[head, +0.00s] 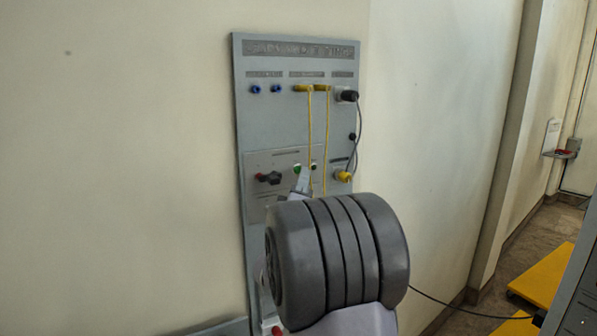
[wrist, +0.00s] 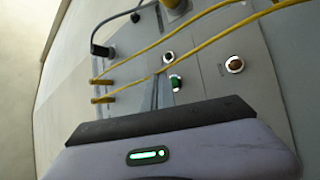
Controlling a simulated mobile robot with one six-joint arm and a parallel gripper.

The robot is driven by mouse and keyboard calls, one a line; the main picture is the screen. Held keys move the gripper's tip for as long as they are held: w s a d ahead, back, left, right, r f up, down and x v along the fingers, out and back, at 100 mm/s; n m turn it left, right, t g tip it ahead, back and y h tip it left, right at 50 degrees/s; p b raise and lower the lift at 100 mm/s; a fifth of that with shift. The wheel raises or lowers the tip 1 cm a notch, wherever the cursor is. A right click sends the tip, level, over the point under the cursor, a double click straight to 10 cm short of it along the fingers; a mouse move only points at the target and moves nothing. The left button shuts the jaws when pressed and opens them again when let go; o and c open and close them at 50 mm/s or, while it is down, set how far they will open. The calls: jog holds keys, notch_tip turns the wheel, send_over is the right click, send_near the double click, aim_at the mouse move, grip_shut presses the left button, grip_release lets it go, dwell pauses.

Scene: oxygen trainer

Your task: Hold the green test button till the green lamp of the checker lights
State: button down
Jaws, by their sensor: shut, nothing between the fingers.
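The green test button (head: 297,169) is on a small sub-panel of the upright grey trainer board (head: 271,120). It also shows in the wrist view (wrist: 175,83), just right of my fingers. My gripper (head: 304,174) is shut and empty, its tips at the sub-panel close beside the button. I cannot tell whether they touch or press it. A small round fitting with a white ring (wrist: 168,57) is near the button and looks dark inside. I cannot tell whether it is the checker's lamp, and I see no lit green lamp on the board.
Two yellow cords (head: 309,130) hang from yellow fittings close to my fingers. A black plug (head: 347,96) with a dark cable is at the upper right, and a yellow connector (head: 343,176) below it. A dark red-ended knob (head: 269,178) is left of the button.

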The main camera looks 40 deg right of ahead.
jog(key=shift+w+d+b, duration=0.15)
jog(key=shift+w+b, duration=0.2)
jog(key=shift+w, duration=0.1)
jog(key=shift+w+d, duration=0.1)
jog(key=shift+w, duration=0.25)
dwell(0.6)
jog(key=shift+s+b, duration=0.15)
jog(key=shift+b, duration=0.2)
dwell(5.0)
jog(key=shift+s+a+b, duration=0.25)
jog(key=shift+s+b, duration=0.25)
jog(key=shift+s, duration=0.1)
jog(key=s+b, duration=0.1)
jog(key=s+a+b, duration=0.1)
jog(key=s, duration=0.2)
jog(key=shift+s+a+b, duration=0.25)
jog(key=shift+s+b, duration=0.15)
